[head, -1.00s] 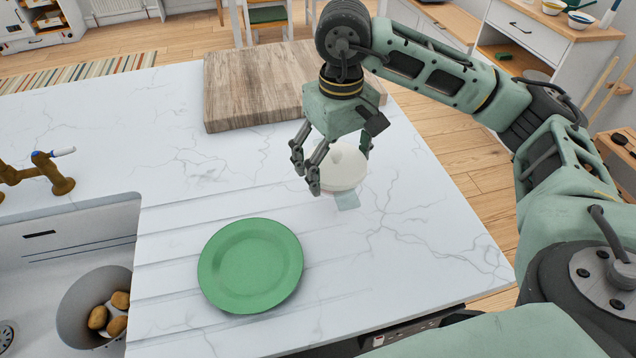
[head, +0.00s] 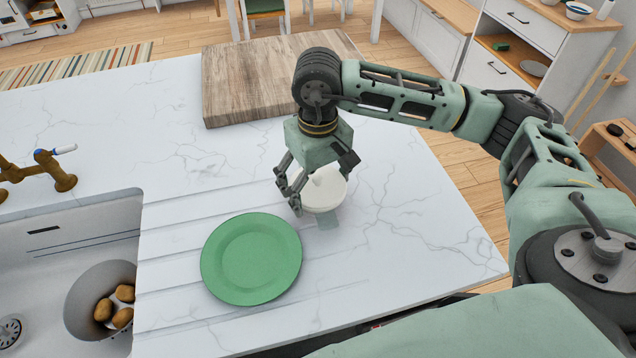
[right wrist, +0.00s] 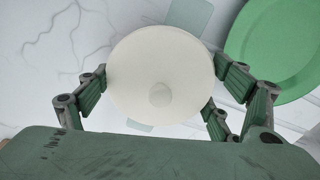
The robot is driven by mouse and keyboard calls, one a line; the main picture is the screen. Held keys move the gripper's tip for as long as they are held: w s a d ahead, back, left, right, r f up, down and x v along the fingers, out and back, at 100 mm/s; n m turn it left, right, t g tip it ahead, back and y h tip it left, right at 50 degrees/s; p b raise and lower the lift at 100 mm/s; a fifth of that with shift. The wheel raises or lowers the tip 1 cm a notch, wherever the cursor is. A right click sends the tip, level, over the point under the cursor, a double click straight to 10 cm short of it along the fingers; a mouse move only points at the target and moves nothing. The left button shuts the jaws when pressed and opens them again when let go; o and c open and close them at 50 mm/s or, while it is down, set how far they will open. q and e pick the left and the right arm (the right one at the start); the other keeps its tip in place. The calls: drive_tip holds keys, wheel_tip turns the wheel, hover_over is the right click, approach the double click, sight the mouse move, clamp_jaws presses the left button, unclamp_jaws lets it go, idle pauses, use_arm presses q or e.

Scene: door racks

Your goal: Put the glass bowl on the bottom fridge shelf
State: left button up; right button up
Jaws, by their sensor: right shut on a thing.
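A white round piece with a small knob, like a lid (head: 326,194), is between the fingers of my right gripper (head: 318,188). In the right wrist view it shows from above as a cream disc (right wrist: 150,60). I take it as the top of the glass bowl; the glass body below is mostly hidden. Pale teal, see-through patches show on two sides of it, one of them beyond the disc (right wrist: 190,16). My right gripper is shut on it, over the counter; its exact height is unclear. My left gripper and the fridge are not in view.
A green plate (head: 250,258) lies on the marble counter (head: 420,215), just left of the held piece. A wooden board (head: 235,85) lies at the back. The sink on the left holds a grey colander (head: 84,292) with potatoes, beside a brass tap (head: 55,172).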

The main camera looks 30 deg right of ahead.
drive_tip(key=o, duration=1.5)
